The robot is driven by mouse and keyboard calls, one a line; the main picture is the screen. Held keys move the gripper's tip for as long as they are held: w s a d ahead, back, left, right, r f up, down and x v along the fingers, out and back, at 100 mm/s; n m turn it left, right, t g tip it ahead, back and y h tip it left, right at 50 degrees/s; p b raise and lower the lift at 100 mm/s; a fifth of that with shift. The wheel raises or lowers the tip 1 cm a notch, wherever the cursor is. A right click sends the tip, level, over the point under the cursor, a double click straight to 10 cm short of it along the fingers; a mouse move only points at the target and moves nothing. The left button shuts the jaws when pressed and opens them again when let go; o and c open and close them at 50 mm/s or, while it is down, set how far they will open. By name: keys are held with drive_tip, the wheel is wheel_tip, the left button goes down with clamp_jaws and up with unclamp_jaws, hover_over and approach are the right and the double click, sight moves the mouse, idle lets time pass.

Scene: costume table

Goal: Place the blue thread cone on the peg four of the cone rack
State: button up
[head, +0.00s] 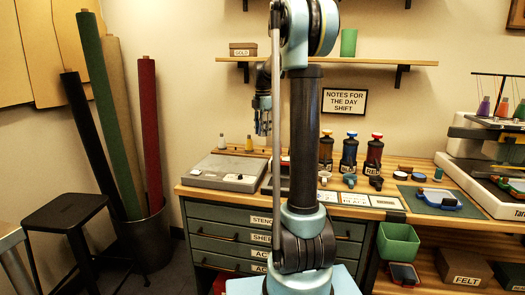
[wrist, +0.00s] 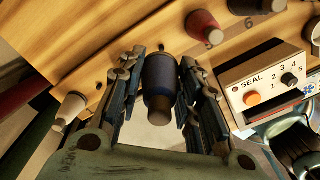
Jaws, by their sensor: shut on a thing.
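The blue thread cone (wrist: 161,78) is dark blue with a brownish end, and sits between the two fingers of my gripper (wrist: 162,62) in the wrist view. The fingers are shut on it. In the head view my gripper (head: 262,120) hangs above the back of the workbench; the cone cannot be made out there. The wooden cone rack (wrist: 110,82) runs diagonally behind the held cone in the wrist view. A white cone (wrist: 70,108) stands on it at left and a red cone (wrist: 205,27) at upper right.
A grey box with a SEAL label (wrist: 265,82) stands close to the right finger. In the head view a flat grey machine (head: 225,172) lies on the bench left of my arm. A shelf (head: 400,63) hangs above.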

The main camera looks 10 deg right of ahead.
drive_tip(key=shift+d+f, duration=0.15)
drive_tip(key=shift+f, duration=3.85)
drive_tip(key=o, duration=1)
drive_tip(key=shift+r, duration=0.1)
wheel_tip(320, 180, up, 12)
drive_tip(key=shift+f, duration=0.1)
